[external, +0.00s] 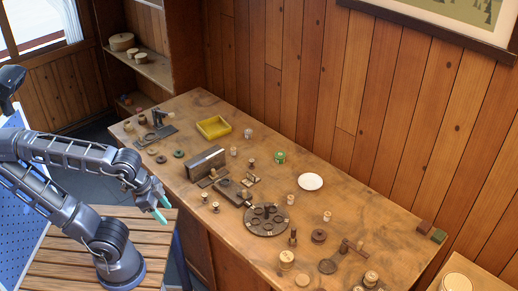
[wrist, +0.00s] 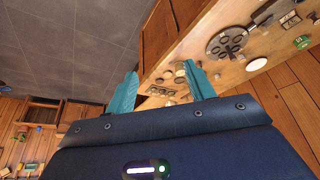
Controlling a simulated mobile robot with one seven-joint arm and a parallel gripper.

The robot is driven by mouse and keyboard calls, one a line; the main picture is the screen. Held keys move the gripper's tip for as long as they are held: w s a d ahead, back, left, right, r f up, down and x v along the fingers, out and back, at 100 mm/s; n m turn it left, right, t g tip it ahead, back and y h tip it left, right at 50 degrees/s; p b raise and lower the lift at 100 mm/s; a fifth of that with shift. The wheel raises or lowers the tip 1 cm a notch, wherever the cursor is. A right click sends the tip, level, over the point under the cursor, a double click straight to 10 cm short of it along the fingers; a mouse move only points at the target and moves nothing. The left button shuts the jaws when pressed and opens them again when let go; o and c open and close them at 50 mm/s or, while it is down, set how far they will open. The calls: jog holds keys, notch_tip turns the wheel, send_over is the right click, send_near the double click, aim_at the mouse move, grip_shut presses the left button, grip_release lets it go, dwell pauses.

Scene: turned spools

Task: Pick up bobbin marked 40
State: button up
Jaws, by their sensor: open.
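Several small turned spools stand on the wooden workbench (external: 215,110). No number can be read on any of them, so I cannot tell which bobbin is marked 40. Pale ones include a spool (external: 204,196) and its neighbour (external: 215,206) near the front edge, one (external: 248,134) farther back and one (external: 327,216) to the right. A green spool (external: 279,157) with a pale mark stands near the middle; a green piece (wrist: 302,41) also shows at the wrist view's right. My gripper (external: 162,208) is open and empty, left of the bench's front edge. Its teal fingers (wrist: 160,70) are apart.
A dark round holder (external: 267,219) with recesses sits mid-bench. Around it are a grey metal block (external: 206,162), a white plate (external: 310,181), a yellow tray (external: 214,127) and a wooden mallet (external: 352,247). A slatted wooden surface (external: 75,264) lies below my arm. The wall bounds the bench behind.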

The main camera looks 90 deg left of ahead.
jog(key=w+a+r+n+g, duration=0.1)
jog(key=w+a+r+n, duration=0.15)
jog(key=w, duration=0.45)
jog(key=w+a+r+n, duration=0.1)
jog(key=w+a+n, duration=0.2)
jog(key=w, duration=0.4)
jog(key=n+g, duration=0.4)
jog(key=n, duration=0.9)
send_over(291, 197)
notch_tip(291, 197, down, 25)
jog(key=shift+a+f+n, duration=0.25)
jog(key=shift+a+f, duration=0.05)
jog(key=shift+f, duration=0.35)
notch_tip(291, 197, down, 4)
jog(key=shift+f, duration=0.15)
jog(key=shift+d+f, duration=0.2)
jog(key=shift+f, duration=1.3)
jog(key=shift+d+f, duration=0.15)
jog(key=shift+f, duration=1.3)
jog(key=c, duration=1)
